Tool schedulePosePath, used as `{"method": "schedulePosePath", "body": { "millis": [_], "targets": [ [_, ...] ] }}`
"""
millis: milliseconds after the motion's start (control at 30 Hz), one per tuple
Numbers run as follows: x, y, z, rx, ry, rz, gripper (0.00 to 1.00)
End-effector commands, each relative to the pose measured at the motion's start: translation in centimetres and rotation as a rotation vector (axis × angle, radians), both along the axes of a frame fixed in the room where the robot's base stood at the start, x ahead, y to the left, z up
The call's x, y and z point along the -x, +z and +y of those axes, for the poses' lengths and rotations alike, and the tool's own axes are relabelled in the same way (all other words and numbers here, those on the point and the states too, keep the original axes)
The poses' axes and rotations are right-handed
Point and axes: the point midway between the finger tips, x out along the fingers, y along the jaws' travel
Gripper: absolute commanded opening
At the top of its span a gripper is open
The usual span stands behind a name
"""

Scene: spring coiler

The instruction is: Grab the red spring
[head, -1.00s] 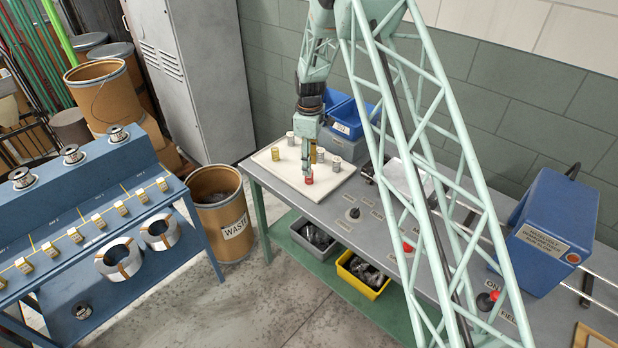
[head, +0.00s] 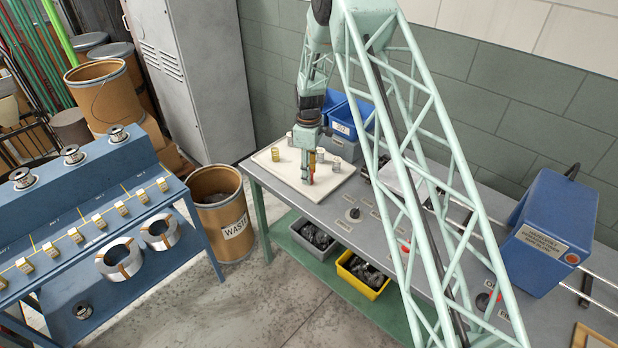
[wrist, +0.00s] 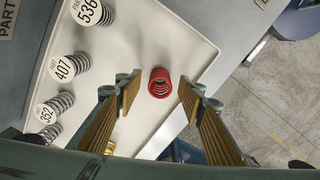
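The red spring (wrist: 160,82) stands on the white tray (wrist: 185,22) in the wrist view, seen nearly from above. My gripper (wrist: 157,92) is open, with one finger on each side of the spring and a gap on both sides. No finger touches it. How far the fingertips are above the tray is hard to tell. In the head view my gripper (head: 308,178) points down over the tray (head: 265,160), and its fingers largely hide the spring.
Labelled silver springs (wrist: 64,69) stand in a row at the left of the wrist view. A yellow spring (head: 275,153) stands at the tray's left. Blue bins (head: 345,122) are behind the tray. The workbench (head: 335,205) is clear just in front of it.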

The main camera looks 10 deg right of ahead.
Motion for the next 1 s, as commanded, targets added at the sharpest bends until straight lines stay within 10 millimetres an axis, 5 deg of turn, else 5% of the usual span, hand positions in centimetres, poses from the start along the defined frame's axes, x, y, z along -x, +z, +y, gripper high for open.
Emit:
{"method": "schedulePosePath", "body": {
  "millis": [733, 1000],
  "targets": [
    [0.0, -0.96, -0.01, 0.0, 0.0, 0.0, 0.36],
    [0.0, -0.96, -0.01, 0.0, 0.0, 0.0, 0.12]
  ]
}}
